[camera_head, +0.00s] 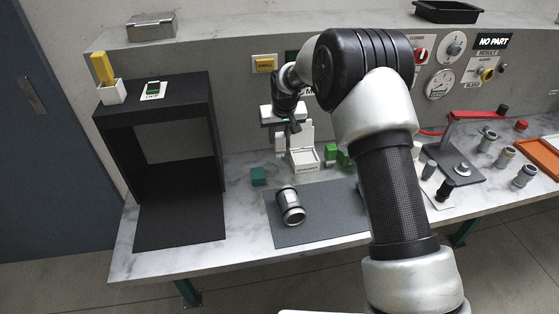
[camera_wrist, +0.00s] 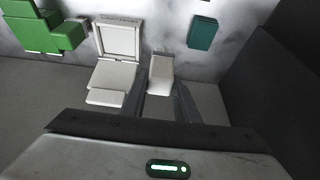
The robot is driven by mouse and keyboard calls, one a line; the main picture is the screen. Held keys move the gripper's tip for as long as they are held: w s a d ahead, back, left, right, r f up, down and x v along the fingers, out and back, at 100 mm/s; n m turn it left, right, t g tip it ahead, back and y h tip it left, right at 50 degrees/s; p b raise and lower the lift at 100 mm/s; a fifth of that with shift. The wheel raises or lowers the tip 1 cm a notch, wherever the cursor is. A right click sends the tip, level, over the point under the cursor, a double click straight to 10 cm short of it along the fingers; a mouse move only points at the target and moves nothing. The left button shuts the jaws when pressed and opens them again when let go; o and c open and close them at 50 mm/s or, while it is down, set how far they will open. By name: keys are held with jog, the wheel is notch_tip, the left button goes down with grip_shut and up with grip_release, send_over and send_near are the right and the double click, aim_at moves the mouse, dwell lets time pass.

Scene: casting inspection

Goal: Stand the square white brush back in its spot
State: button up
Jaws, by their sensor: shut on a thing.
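The white brush (camera_wrist: 161,66) shows in the wrist view as a small white block between my two fingertips. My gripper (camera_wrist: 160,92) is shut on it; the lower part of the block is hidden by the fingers. In the head view my gripper (camera_head: 284,138) is over the back of the bench, just left of an open white box (camera_head: 303,158). The brush is too small to make out there. The box with its raised lid also shows in the wrist view (camera_wrist: 113,74), beside the held brush. I cannot tell which place is the brush's spot.
A teal block (camera_head: 258,176) and green blocks (camera_head: 331,153) stand near the box. A metal casting (camera_head: 290,206) lies on the grey mat (camera_head: 325,222). A black booth (camera_head: 158,105) stands left, with a white holder (camera_head: 112,94) containing a yellow item on top.

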aim_at(280, 153)
notch_tip(280, 153, down, 7)
jog(key=shift+f, duration=0.15)
jog(key=shift+f, duration=0.3)
jog(key=o, duration=1.1)
jog(key=shift+r, duration=0.15)
jog(key=shift+r+p, duration=0.15)
jog(key=shift+p, duration=0.3)
jog(key=b+v, duration=0.2)
jog(key=v, duration=1.5)
jog(key=shift+d+r, duration=0.1)
jog(key=shift+d, duration=0.1)
